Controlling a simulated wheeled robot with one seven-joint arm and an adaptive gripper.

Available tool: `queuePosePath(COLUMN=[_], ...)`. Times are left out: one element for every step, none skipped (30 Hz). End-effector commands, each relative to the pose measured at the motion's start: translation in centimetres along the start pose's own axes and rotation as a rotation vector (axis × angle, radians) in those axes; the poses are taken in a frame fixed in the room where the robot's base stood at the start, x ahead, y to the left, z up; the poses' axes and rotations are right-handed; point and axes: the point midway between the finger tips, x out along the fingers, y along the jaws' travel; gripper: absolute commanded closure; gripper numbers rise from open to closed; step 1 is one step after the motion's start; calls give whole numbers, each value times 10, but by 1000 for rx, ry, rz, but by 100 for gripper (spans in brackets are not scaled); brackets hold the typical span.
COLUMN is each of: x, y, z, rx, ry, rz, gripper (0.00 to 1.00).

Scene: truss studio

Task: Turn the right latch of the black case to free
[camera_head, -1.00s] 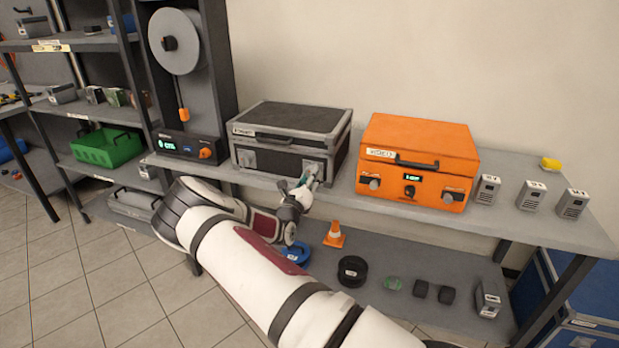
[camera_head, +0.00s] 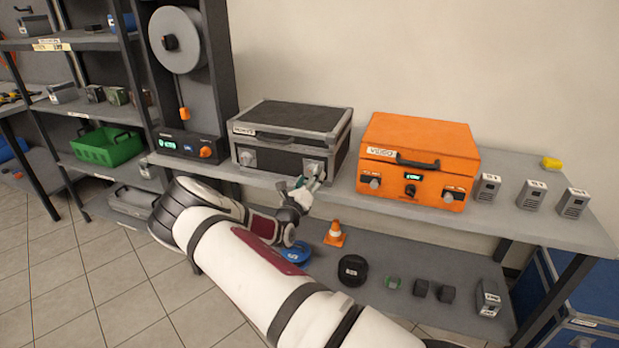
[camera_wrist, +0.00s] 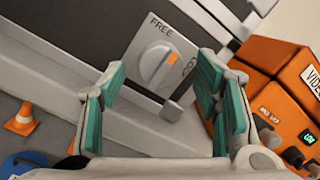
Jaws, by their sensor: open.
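The black case (camera_head: 292,128) stands shut on the bench, grey-edged, with a handle on its front. Its right latch (camera_head: 314,168) is a round grey knob on a light plate. In the wrist view the right latch (camera_wrist: 156,66) shows an orange mark on its right side, nearer a partly hidden label than the word FREE above it. My gripper (camera_head: 309,180) is just in front of and below the latch. In the wrist view my gripper (camera_wrist: 160,82) is open, with teal pads either side of the knob; they appear apart from it.
An orange case (camera_head: 418,150) stands to the right of the black case. A spool device (camera_head: 188,146) stands to the left. Several small grey blocks (camera_head: 531,195) sit at the bench's right end. A cone (camera_head: 335,235) and a blue disc (camera_head: 296,253) lie on the lower shelf.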

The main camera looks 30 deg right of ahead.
Motion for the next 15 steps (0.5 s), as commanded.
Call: queuePosePath(x=[-8,-13,-21,-27,-33,-42,-48,-54,-63,-69,-74,-81,-86,-90,-95], y=[1,1,1,2,2,2,2,1,2,2,2,2,1,1,1], z=[1,1,1,1,1,1,1,1,1,1,0,1,1,1,1], rx=[0,-1,-1,-2,-1,-2,0,0,-1,-2,-1,-1,-2,-2,-2], ry=[0,0,0,0,0,0,0,0,-1,-1,0,0,-1,-1,-1], rz=[3,3,3,4,5,5,5,3,4,5,5,4,4,4,4], gripper=[43,43,43,43,43,43,43,43,43,43,43,43,43,43,43])
